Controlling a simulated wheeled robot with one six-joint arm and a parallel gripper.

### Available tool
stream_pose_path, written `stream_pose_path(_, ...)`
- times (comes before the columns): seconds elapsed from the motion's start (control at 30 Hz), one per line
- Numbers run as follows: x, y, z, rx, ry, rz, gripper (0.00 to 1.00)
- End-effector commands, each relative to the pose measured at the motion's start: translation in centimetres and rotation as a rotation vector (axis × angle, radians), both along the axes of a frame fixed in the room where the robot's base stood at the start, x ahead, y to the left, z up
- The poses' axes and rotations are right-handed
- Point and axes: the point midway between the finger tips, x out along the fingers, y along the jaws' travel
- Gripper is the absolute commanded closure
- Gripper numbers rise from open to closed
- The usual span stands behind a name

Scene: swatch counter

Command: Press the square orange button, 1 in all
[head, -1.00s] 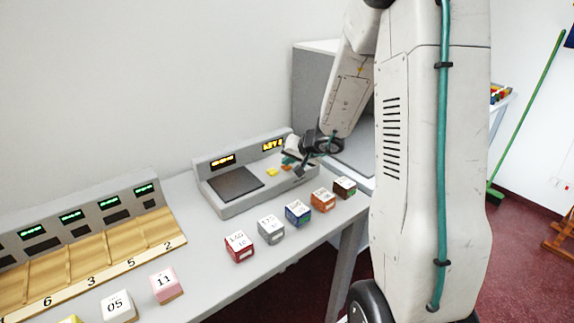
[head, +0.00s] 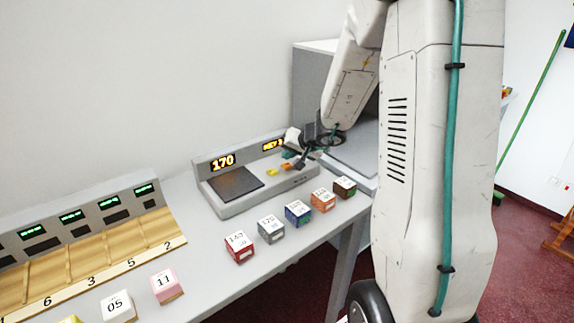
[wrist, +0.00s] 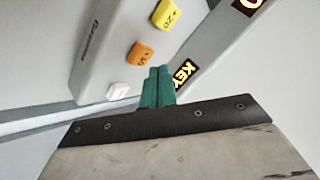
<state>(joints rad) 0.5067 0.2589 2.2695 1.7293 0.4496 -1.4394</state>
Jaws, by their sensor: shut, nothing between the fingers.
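The orange button (wrist: 139,54) has a blocky, roughly square face with a dark label and sits on the grey console (head: 232,206). In the head view the orange button (head: 284,167) is small. It lies between a yellow button (wrist: 168,14) and a white button (wrist: 116,91) in the wrist view. My gripper (wrist: 157,72) is shut and empty, its teal fingers just right of the orange button in that view. In the head view my gripper (head: 288,154) is over the console's back right part. I see no clear contact with a button.
The console's left display (head: 223,162) reads 170; its right display (head: 273,145) shows a KEY text. A dark plate (head: 236,184) lies left of the buttons. Several numbered cubes, including a red one (head: 240,246), line the table's front edge. A wooden rack (head: 100,250) stands left.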

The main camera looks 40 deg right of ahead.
Motion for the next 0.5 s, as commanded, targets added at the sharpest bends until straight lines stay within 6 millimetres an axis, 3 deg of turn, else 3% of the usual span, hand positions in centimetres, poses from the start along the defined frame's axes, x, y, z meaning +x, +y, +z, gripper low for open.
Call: stream_pose_path(0.5, 0.0, 0.0, 4.6, -0.001, -0.002, 0.0, 1.0)
